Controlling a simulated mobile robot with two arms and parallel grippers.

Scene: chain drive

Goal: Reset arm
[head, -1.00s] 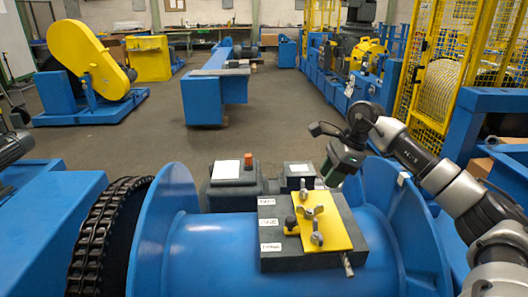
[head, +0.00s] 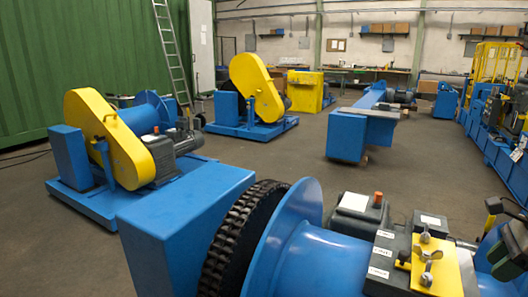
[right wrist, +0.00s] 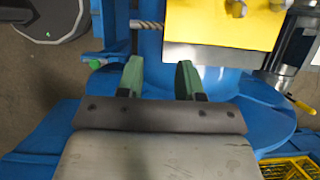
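My right gripper (right wrist: 159,70) shows in the right wrist view with its two green fingers apart and nothing between them, so it is open. Beyond the fingers is a blue surface, with a yellow plate (right wrist: 222,25) ahead to the upper right. In the head view my right gripper (head: 509,262) is partly cut off at the right edge, just right of the dark box (head: 397,243) with the yellow plate (head: 436,266). Wing-shaped fasteners sit on that plate. My left gripper is in neither current view.
A blue drum (head: 312,250) with a dark chain (head: 228,250) around its left end fills the foreground. A blue housing (head: 175,225) stands left of it. Machines with yellow guards (head: 125,145) stand behind. Open grey floor (head: 270,160) lies between them.

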